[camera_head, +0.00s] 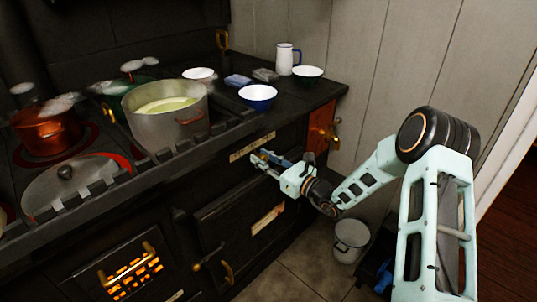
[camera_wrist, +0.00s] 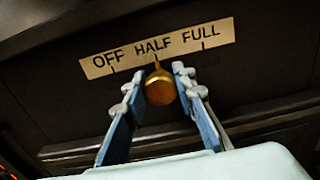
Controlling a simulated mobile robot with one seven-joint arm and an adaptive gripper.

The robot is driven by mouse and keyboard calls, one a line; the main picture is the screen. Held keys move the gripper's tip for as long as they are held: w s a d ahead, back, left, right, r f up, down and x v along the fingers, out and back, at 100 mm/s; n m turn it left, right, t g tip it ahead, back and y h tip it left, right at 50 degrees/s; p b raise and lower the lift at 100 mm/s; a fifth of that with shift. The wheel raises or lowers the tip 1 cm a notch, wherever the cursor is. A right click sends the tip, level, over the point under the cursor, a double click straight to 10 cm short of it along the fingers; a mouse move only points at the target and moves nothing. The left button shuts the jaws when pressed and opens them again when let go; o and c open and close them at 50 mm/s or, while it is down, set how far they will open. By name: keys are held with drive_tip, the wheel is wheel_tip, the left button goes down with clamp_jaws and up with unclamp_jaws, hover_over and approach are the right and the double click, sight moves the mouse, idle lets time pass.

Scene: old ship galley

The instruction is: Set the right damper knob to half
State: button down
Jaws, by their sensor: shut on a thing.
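The damper knob (camera_wrist: 160,90) is a small brass knob with a narrow tip, on the dark stove front below a label plate (camera_wrist: 110,63) reading OFF, HALF, FULL. Its tip points up at the tick under HALF in the wrist view. My gripper (camera_wrist: 157,84) has its two blue-and-grey fingers on either side of the knob and is shut on it. In the head view my gripper (camera_head: 265,160) reaches the stove front just below the label plate (camera_head: 252,147); the knob is not distinguishable there.
A stove rail (camera_head: 225,122) runs above the plate. A steel pot of green soup (camera_head: 145,125) and a blue bowl (camera_head: 258,93) stand on top. A bucket (camera_head: 351,240) stands on the floor under my arm.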

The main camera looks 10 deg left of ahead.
drive_tip(key=c, duration=1.6)
unclamp_jaws()
drive_tip(key=shift+v, duration=6.05)
drive_tip(key=shift+a, duration=0.1)
